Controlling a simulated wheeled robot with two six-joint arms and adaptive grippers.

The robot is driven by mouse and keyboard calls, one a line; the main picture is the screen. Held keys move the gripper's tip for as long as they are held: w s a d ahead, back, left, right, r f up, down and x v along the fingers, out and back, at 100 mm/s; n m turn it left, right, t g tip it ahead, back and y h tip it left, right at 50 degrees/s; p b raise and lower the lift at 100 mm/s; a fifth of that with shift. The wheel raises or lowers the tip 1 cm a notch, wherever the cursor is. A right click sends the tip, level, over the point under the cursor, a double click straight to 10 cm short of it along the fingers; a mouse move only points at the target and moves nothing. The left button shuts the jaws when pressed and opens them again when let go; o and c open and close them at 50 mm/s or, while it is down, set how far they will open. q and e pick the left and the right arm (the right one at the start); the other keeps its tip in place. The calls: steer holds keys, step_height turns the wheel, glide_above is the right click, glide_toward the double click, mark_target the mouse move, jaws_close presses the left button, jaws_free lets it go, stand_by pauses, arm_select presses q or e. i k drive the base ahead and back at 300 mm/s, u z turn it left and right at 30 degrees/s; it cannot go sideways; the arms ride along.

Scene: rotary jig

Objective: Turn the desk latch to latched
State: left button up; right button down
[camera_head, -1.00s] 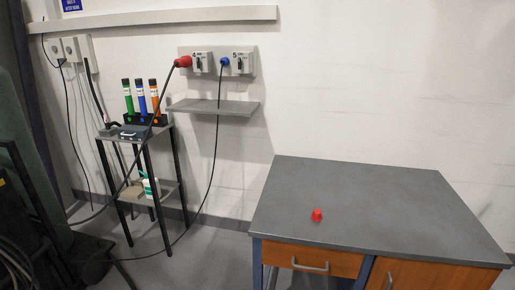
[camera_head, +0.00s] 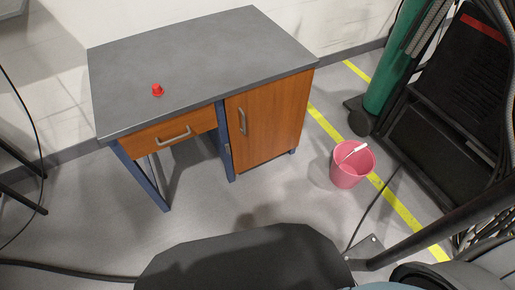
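A small red knob-like piece (camera_head: 157,90), which looks like the desk latch, sits on the grey top of the desk (camera_head: 210,50) near its front edge. It is small in the view, and I cannot tell which way it is turned. The desk has a wooden drawer (camera_head: 168,133) with a metal handle and a wooden cabinet door (camera_head: 268,118) with an upright handle; both look shut. Neither of my grippers is in view.
A dark chair-like shape (camera_head: 245,258) fills the bottom middle. A pink bucket (camera_head: 345,172) stands on the floor right of the desk, by a yellow floor line (camera_head: 400,207). A green cylinder (camera_head: 388,70) and black equipment stand at right. Cables cross the floor.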

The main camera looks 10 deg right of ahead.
mark_target(227, 146)
steer(key=z, duration=0.05)
steer(key=k, duration=0.6)
steer(key=z, duration=0.8)
steer(key=i, duration=0.95)
steer(key=z, duration=0.5)
steer(key=i, duration=1.15)
steer(key=u, duration=1.2)
steer(key=i, duration=0.65)
steer(key=u, duration=0.65)
